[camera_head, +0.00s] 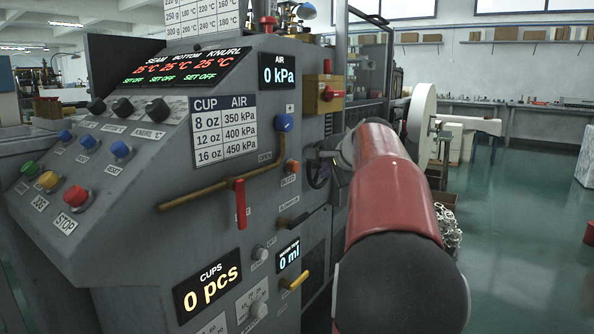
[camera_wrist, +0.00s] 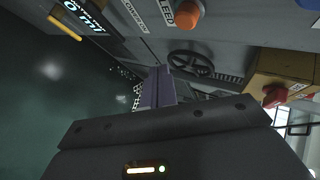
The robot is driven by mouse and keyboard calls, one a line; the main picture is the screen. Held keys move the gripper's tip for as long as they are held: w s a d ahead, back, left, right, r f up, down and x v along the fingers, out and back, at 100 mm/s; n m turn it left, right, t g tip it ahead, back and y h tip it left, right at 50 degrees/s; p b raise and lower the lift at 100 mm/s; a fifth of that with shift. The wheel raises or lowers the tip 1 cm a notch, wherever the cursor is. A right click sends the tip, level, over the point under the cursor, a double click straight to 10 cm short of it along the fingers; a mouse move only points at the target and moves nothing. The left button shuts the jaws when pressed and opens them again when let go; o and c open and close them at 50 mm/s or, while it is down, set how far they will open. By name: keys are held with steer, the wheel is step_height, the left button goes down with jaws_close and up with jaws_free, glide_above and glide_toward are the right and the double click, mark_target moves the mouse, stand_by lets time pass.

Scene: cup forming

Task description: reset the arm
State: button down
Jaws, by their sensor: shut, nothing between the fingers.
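My arm, red with a dark grey elbow, reaches forward along the right side of the machine panel in the head view. My gripper (camera_wrist: 160,80) shows in the wrist view, its fingers shut together with nothing between them. It points toward the grey machine front, near a black handwheel (camera_wrist: 191,64). The handwheel also shows in the head view (camera_head: 318,172), partly covered by my arm. My gripper is hidden behind the arm in the head view, or too unclear to tell there. Whether the fingertips touch the machine cannot be told.
The grey machine carries a red-handled lever (camera_head: 240,203), a STOP button (camera_head: 76,196), an orange BLEED knob (camera_wrist: 188,14) and a yellow box with a red knob (camera_wrist: 275,95). A yellow-handled valve (camera_head: 296,281) sits low. Open green floor (camera_head: 530,230) lies to the right.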

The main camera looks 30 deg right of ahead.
stand_by(0.7)
steer(key=s+a+f+n+g+y+p, duration=0.1)
steer(key=s+a+f+n, duration=0.15)
steer(key=a, duration=0.55)
steer(key=s+a+f+n+g+y+p, duration=0.1)
steer(key=s+a+n, duration=0.25)
steer(key=a, duration=0.45)
steer(key=s+a+f+n+g, duration=0.1)
steer(key=s+a+f+n, duration=0.15)
steer(key=a, duration=0.55)
steer(key=s+a+f+n+g+p, duration=0.1)
steer(key=s+a+f+n, duration=0.4)
steer(key=s, duration=0.3)
steer(key=s+a+f+n+g+p, duration=0.1)
steer(key=s+a+f+n, duration=0.4)
steer(key=s+f, duration=0.2)
steer(key=shift+s+g, duration=0.4)
steer(key=shift+s, duration=0.8)
steer(key=shift+a+r+n, duration=0.1)
steer(key=shift+n, duration=0.15)
stand_by(0.8)
